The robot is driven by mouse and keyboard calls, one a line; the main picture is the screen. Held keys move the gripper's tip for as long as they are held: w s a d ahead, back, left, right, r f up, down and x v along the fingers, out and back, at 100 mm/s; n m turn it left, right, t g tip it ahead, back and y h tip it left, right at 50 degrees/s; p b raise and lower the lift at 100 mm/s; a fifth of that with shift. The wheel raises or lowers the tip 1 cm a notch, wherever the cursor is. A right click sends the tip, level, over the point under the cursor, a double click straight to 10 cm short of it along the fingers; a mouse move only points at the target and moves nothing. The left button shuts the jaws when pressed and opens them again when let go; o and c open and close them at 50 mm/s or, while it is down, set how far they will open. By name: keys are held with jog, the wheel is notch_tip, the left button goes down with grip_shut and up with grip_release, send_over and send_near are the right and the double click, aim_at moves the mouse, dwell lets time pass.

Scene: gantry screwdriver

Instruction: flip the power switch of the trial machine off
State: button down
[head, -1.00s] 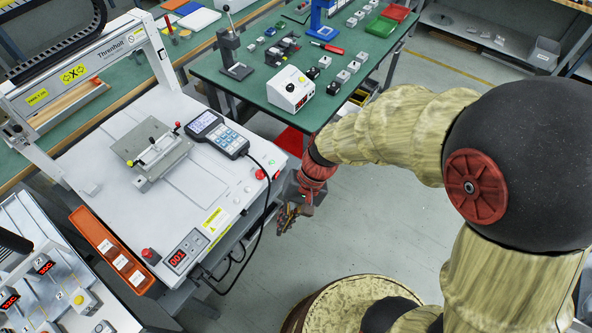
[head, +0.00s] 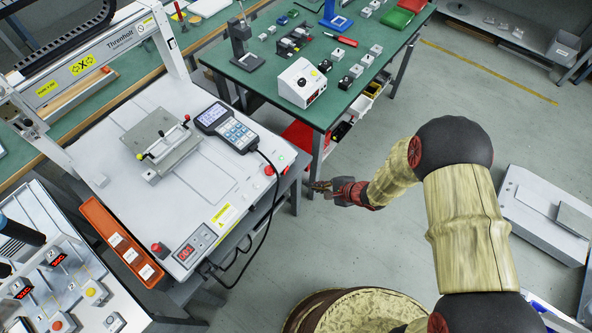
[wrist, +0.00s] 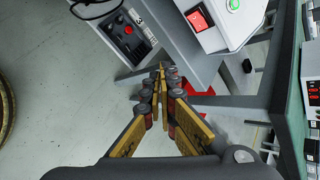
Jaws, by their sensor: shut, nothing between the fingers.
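The white gantry machine (head: 150,215) stands at the left in the head view. Which way the rocker is tipped I cannot tell. My gripper (wrist: 160,72) is shut and empty. Its tips lie below and left of the switch in the wrist view, apart from it. In the head view my gripper (head: 318,186) is in free air just right of the machine's front right corner, pointing left toward it.
A hand-held keypad (head: 227,128) lies on the machine, with a black cable (head: 268,218) hanging off its front. A green workbench (head: 262,82) stands behind, its near leg close to my gripper. Open floor (head: 420,110) lies to the right.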

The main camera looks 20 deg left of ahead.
aim_at(286, 170)
jog(key=shift+w+d+n, duration=0.1)
jog(key=shift+d+n, duration=0.05)
jog(key=shift+n, duration=0.15)
jog(key=shift+w+a+b, duration=0.15)
jog(key=shift+w+a, duration=0.2)
jog(key=shift+a, duration=1.1)
jog(key=shift+w+a+b, duration=0.2)
jog(key=shift+w+a, duration=0.2)
jog(key=shift+a, duration=1.05)
jog(key=shift+w+a+b, duration=0.15)
jog(key=shift+w+a, duration=0.2)
jog(key=shift+a, duration=1.1)
jog(key=shift+a+f, duration=0.1)
jog(key=shift+w+a+b, duration=0.1)
jog(key=shift+a+b, duration=0.2)
jog(key=shift+b, duration=0.2)
jog(key=shift+w+a, duration=0.1)
jog(key=shift+a, duration=0.2)
jog(key=shift+d, duration=0.1)
jog(key=shift+s+d+b, duration=0.25)
jog(key=shift+d+b, duration=0.25)
jog(key=shift+d, duration=0.15)
